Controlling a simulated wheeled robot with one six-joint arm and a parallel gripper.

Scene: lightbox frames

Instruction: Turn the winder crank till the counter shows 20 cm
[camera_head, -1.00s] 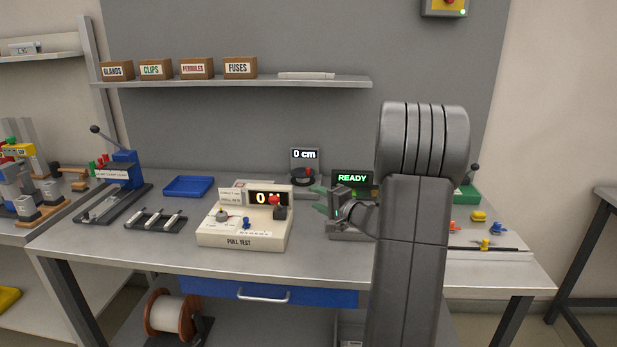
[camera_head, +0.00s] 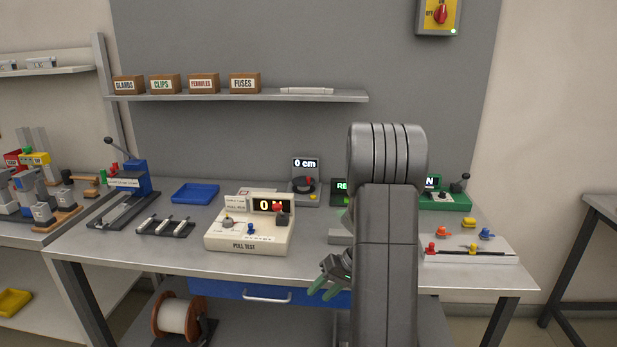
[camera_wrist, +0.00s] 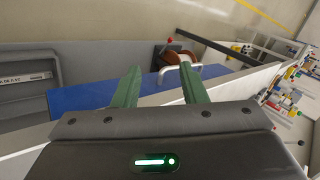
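The crank handle is too small to make out clearly. My gripper (camera_head: 321,291), with green fingers, hangs at the bench's front edge, in front of the blue drawer and well away from the winder. In the wrist view my gripper (camera_wrist: 160,68) has its fingers apart with nothing between them.
The pull test box (camera_head: 246,246) stands front left of the winder. A blue tray (camera_head: 195,193) lies further left. A partly hidden READY display (camera_head: 341,187) is right of the winder. The blue drawer (camera_head: 225,290) has a pale handle; a cable spool (camera_head: 172,317) sits below.

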